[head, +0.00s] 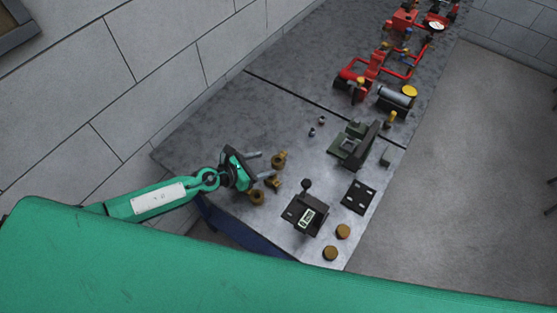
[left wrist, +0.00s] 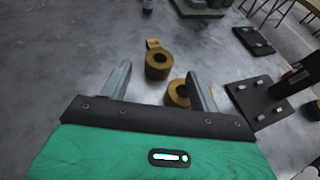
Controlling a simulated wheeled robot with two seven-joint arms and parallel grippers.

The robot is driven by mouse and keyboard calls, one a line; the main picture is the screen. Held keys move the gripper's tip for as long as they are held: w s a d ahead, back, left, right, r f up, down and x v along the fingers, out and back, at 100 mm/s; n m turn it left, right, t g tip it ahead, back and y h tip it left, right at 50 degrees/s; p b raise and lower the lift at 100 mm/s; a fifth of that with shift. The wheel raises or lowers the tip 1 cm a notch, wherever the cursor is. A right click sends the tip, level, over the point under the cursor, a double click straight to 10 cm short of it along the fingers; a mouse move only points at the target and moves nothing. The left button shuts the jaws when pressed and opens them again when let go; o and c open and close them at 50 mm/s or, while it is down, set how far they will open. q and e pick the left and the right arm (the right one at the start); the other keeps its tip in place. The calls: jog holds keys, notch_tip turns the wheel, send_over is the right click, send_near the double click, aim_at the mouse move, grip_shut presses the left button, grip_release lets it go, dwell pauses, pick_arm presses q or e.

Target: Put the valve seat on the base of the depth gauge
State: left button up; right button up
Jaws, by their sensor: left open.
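The depth gauge (head: 306,213) is a dark block with a lit display and a knobbed post, at the front of the bench. Its dark base shows at the right of the left wrist view (left wrist: 258,102). Several brass pieces lie left of it: one at the back (head: 279,160), one in the middle (head: 274,184) and one in front (head: 256,196). I cannot tell which is the valve seat. Two brass rings, one farther (left wrist: 158,64) and one nearer (left wrist: 177,93), show in the left wrist view. My left gripper (head: 262,164) is open and empty, above and beside the brass pieces. The nearer ring is partly hidden by a finger.
Two brass discs (head: 343,231) lie right of the gauge. A dark plate with pale marks (head: 359,197) and a green-grey fixture (head: 354,145) stand behind. Red pump parts (head: 375,72) fill the far right. The bench's left back is clear.

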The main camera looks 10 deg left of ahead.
aim_at(280, 159)
pick_arm(q)
jog(key=shift+x, duration=2.95)
jog(key=shift+r, duration=0.1)
jog(key=shift+c, duration=0.2)
jog(key=c, duration=1.1)
jog(key=shift+c, duration=1)
jog(key=shift+r, duration=0.15)
